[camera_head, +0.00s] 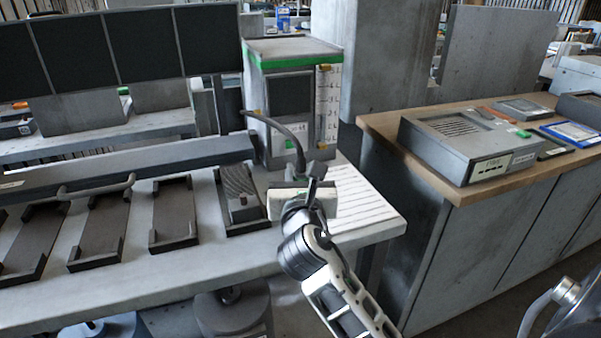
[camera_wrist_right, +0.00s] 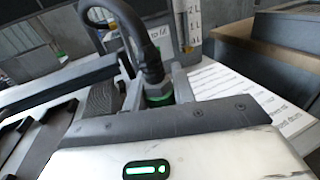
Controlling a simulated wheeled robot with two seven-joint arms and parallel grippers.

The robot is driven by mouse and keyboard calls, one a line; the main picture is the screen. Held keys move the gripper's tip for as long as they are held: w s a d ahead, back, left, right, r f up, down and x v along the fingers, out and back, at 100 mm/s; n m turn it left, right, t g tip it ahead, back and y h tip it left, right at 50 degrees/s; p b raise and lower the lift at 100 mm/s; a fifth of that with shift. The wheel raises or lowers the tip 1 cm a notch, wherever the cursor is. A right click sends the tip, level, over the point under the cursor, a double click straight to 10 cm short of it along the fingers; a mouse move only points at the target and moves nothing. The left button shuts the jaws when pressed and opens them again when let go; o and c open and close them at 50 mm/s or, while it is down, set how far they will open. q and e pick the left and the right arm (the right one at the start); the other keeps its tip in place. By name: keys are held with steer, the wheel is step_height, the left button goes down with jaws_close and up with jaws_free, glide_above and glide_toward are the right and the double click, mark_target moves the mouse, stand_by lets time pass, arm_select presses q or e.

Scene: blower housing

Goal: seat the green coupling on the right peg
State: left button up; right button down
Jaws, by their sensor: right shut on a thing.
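The green coupling (camera_wrist_right: 158,93) shows in the right wrist view as a dark fitting with a green band, on the end of a black hose (camera_wrist_right: 128,30). My right gripper (camera_wrist_right: 157,88) is shut on it, with a finger on either side. In the head view my right gripper (camera_head: 311,172) is in front of the grey housing (camera_head: 291,110), above the bench, and the hose (camera_head: 280,127) curves from the housing down to it. The coupling is mostly hidden there. I cannot make out the right peg in either view. My left gripper is out of view.
A wooden-topped counter (camera_head: 385,122) with a grey box (camera_head: 465,145) stands to the right, across a gap.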

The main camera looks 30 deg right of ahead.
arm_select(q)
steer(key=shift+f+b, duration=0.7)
arm_select(e)
steer(key=shift+f, duration=1.3)
steer(key=c, duration=1.1)
jaws_free()
